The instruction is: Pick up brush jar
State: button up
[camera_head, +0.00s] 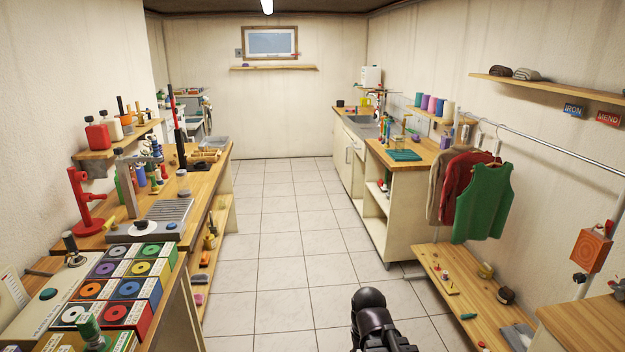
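I cannot make out for sure which thing is the brush jar. Small upright items, some with thin stems, stand by a green mat (404,155) on the right wooden counter. Small bottles and jars (140,176) stand on the left workbench, and tall dark rods rise behind them. All of these are too small to tell apart. A dark part of my own arm shows at the bottom centre, over the tiled floor. My gripper's fingertips do not show. No object is seen held.
A clear tiled aisle (290,215) runs between the left workbench (205,182) and the right cabinets (394,225). Coloured boxes (128,287) fill the near left. A low wooden shelf (462,290), a clothes rail with garments (484,200) and a wooden table (590,325) stand right.

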aim_at(400, 141)
jog(key=z, duration=0.35)
jog(key=i, duration=1.55)
jog(key=z, duration=0.3)
jog(key=i, duration=2.3)
jog(key=u, duration=0.2)
